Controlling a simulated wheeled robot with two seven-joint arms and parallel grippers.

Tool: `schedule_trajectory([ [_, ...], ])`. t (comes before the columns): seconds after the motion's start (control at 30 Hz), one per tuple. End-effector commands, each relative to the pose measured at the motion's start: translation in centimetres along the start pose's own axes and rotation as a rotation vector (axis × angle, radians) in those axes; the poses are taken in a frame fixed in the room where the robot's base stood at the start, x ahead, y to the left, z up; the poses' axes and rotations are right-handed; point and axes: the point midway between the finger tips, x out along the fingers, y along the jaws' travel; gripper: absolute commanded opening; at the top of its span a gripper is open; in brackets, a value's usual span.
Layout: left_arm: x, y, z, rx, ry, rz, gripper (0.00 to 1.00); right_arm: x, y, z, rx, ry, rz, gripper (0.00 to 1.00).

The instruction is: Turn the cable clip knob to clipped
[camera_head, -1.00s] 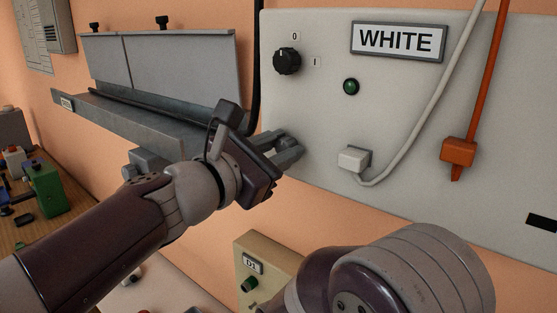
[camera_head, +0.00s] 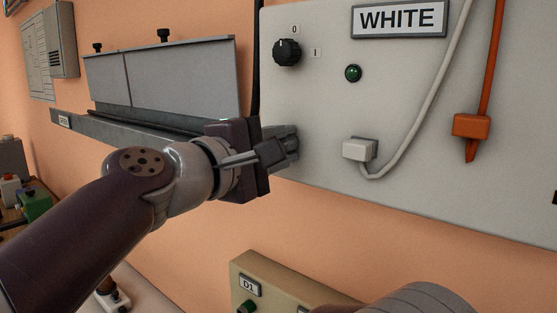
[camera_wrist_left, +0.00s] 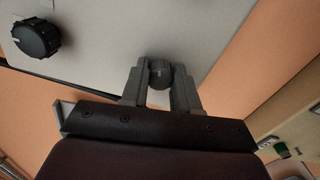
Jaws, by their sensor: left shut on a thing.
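The cable clip knob (camera_wrist_left: 160,73) is a small dark grey round knob near the panel's edge in the left wrist view. My left gripper (camera_wrist_left: 160,82) has one finger on each side of it and is shut on it. In the head view my left gripper (camera_head: 292,142) reaches the lower left of the white-labelled panel (camera_head: 420,90). Its fingers hide the knob there, and I cannot read any clip marking. My right gripper is out of view.
A larger black knob (camera_head: 287,52) marked 0 and 1 sits above my gripper, with a green lamp (camera_head: 353,73) beside it. A white plug (camera_head: 360,150) with its cable and an orange connector (camera_head: 471,127) are to the right. A metal tray (camera_head: 150,130) lies behind my wrist.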

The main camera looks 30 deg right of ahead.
Motion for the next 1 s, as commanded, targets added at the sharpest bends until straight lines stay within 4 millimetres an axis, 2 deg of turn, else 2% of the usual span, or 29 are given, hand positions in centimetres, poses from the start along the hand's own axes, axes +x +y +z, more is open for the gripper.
schedule_trajectory([
  [0.1,-0.1,-0.1,0.0,0.1,0.0,0.006,0.0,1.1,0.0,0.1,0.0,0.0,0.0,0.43],
  [0.5,-0.1,0.0,0.0,0.34,0.0,0.004,0.0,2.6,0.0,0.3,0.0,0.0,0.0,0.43],
  [1.0,0.0,0.0,0.0,0.411,-0.001,0.001,0.0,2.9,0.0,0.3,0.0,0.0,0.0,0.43],
])
